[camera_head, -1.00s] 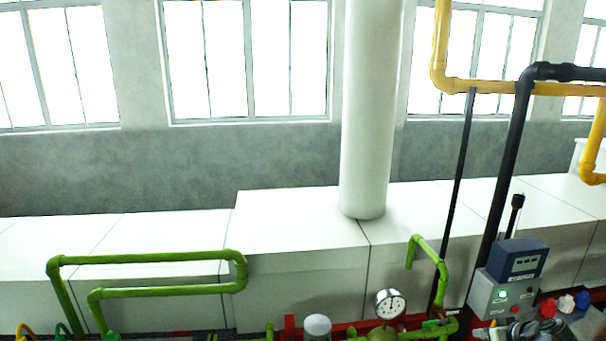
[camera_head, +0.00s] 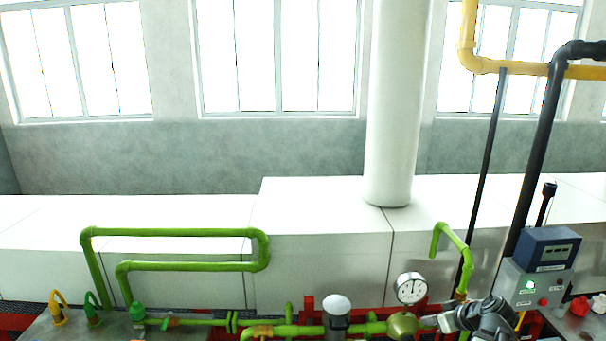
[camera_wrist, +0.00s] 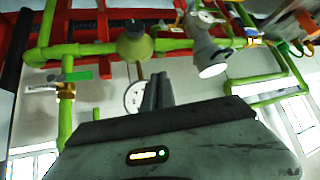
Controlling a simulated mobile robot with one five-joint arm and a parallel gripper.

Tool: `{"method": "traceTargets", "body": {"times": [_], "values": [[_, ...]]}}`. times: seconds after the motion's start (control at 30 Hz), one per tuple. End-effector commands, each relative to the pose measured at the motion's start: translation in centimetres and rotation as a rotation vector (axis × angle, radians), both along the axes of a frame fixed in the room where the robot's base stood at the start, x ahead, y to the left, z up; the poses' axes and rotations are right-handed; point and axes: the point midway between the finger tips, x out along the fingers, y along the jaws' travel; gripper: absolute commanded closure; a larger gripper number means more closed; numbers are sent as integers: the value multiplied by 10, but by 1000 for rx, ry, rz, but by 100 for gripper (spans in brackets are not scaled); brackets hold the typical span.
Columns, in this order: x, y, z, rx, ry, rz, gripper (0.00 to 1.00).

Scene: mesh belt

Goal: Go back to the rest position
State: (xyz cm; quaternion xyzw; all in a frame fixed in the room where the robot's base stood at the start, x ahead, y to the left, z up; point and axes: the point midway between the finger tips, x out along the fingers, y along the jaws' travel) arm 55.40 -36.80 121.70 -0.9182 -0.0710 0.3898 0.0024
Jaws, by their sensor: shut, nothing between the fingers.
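My gripper (camera_wrist: 157,90) shows in the wrist view as two dark fingers close together, with nothing between them. Its wide grey body fills the bottom of that view. The fingers partly cover a white round gauge (camera_wrist: 133,97) behind them, and I cannot tell the gap between them. In the head view, part of my dark arm shows at the bottom right, beside the green pipework; the finger state is not clear there.
The gauge (camera_head: 411,288) stands on green pipework left of my arm, near a white-capped cylinder (camera_head: 337,305). A grey control box (camera_head: 535,285) with a green light stands right of my arm. A green pipe loop (camera_head: 180,232) rises at left. Red framing lies behind.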

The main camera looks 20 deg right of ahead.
Motion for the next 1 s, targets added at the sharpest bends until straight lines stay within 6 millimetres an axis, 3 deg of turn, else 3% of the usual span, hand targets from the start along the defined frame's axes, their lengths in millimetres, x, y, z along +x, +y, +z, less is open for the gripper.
{"method": "traceTargets", "body": {"times": [0.03, 0.1, 0.2, 0.3, 0.4, 0.5, 0.6, 0.7, 0.73, 0.9, 1.0], "values": [[20, 31, -25, -7, 10, 64, 100], [45, 79, -50, -19, 33, 158, 100], [72, 155, -88, -33, 88, 288, 100], [85, 232, -126, -42, 165, 394, 100], [86, 297, -160, -56, 253, 463, 100], [79, 349, -188, -74, 344, 495, 100], [67, 387, -213, -100, 439, 489, 100], [51, 411, -235, -135, 552, 417, 100], [46, 411, -237, -143, 588, 373, 100], [27, 377, -235, -153, 723, 82, 100], [21, 370, -235, -137, 758, -36, 100]]}}
